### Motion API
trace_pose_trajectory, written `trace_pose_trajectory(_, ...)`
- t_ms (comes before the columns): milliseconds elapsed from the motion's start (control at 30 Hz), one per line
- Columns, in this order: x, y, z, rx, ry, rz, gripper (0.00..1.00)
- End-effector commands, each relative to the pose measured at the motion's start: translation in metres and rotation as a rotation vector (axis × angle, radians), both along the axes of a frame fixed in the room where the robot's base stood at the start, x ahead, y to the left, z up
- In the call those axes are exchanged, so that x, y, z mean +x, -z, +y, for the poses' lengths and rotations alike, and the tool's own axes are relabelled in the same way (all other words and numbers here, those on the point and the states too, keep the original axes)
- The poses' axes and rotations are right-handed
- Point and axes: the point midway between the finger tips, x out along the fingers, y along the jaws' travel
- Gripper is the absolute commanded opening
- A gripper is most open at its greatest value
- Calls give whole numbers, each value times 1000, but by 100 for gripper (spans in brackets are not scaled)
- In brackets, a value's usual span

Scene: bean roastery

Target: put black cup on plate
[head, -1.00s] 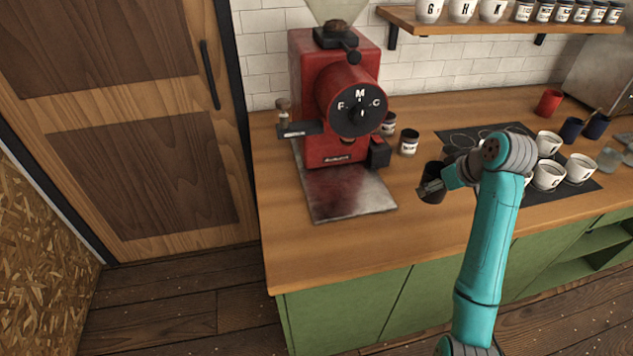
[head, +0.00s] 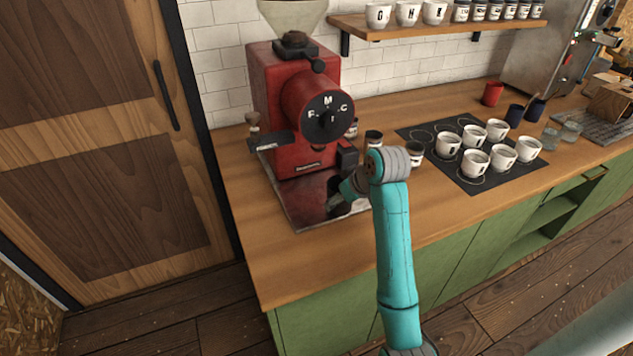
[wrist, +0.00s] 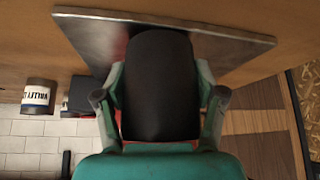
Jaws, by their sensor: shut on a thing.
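The black cup (head: 336,194) is held in my gripper (head: 342,197) at the right side of the metal plate (head: 301,212), in front of the red grinder. In the wrist view the dark cup (wrist: 158,85) fills the middle, with the teal fingers of my gripper (wrist: 160,95) closed on both its sides. The plate's grey surface (wrist: 90,42) shows behind the cup there. The cup overlaps the plate in both views; I cannot tell whether it touches it. My arm and fingers hide part of the cup in the head view.
The red grinder (head: 290,105) stands over the plate's back part. Small labelled jars (head: 414,154) stand to the right of the grinder. White cups (head: 475,162) stand on a black mat (head: 488,187) farther right. The wooden counter's front (head: 265,270) is clear.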

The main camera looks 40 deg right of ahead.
Motion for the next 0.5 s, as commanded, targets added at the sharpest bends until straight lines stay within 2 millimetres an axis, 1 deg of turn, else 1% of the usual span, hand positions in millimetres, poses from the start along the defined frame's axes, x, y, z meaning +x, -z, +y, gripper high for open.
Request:
trace_pose_trajectory(33,13,-1,0,-1,-3,-1,31)
trace_pose_trajectory(100,27,-1,-1,0,-2,-1,31)
trace_pose_trajectory(200,42,-1,-1,0,-1,-1,31)
trace_pose_trajectory(433,59,0,-3,0,0,-1,31)
trace_pose_trajectory(500,68,-1,-3,-1,-1,-2,31)
